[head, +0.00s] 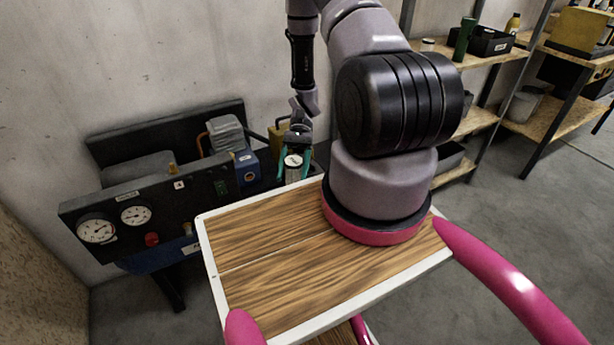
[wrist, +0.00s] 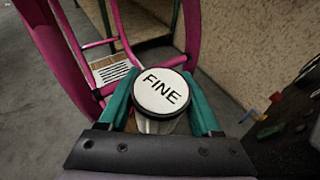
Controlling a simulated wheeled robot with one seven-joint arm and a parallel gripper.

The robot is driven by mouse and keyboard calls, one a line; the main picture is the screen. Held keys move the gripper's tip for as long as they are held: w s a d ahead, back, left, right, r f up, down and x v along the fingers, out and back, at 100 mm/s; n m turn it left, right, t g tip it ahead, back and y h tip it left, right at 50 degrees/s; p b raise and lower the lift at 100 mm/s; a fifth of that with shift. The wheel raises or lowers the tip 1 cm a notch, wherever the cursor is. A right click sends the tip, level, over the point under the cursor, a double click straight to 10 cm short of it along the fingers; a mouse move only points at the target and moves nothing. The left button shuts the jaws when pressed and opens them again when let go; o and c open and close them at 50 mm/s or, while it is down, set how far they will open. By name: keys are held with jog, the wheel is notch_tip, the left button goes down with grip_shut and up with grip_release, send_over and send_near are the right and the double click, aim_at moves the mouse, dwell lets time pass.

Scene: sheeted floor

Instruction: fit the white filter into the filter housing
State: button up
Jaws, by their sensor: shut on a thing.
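The white filter (wrist: 160,92) is a short cylinder whose round white top reads "FINE" in the wrist view. My gripper (wrist: 163,108) has teal fingers and is shut on the filter, one finger on each side. In the head view my gripper (head: 294,160) holds the filter (head: 293,172) upright, beside the right end of the dark machine panel. I cannot pick out the filter housing for sure; the blue block (head: 246,165) with a grey part near it stands just left of my gripper.
The dark panel (head: 190,196) carries gauges (head: 97,229), a red knob (head: 152,239) and a pipe. A yellow thing (head: 279,138) is behind my gripper. Shelves (head: 478,121) with bottles and bins stand at the right. Open floor lies between.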

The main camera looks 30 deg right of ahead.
jog(key=w+f+m+t+y, duration=0.4)
jog(key=w+m+t+y, duration=0.2)
jog(key=w+m+t, duration=0.7)
jog(key=w+d+f+m+t+h, duration=0.3)
jog(key=w+d+m+t+h, duration=0.35)
jog(key=w+d, duration=0.55)
jog(key=shift+m+t+y, duration=0.65)
jog(key=shift+t, duration=0.3)
jog(key=f, duration=0.2)
jog(key=d+f, duration=0.1)
jog(key=s+f, duration=0.1)
jog(key=f, duration=0.1)
jog(key=shift+d+f, duration=0.3)
jog(key=shift+d, duration=0.1)
notch_tip(320, 180, down, 5)
jog(key=shift+s+f, duration=0.1)
grip_shut()
jog(key=o, duration=1.4)
grip_release()
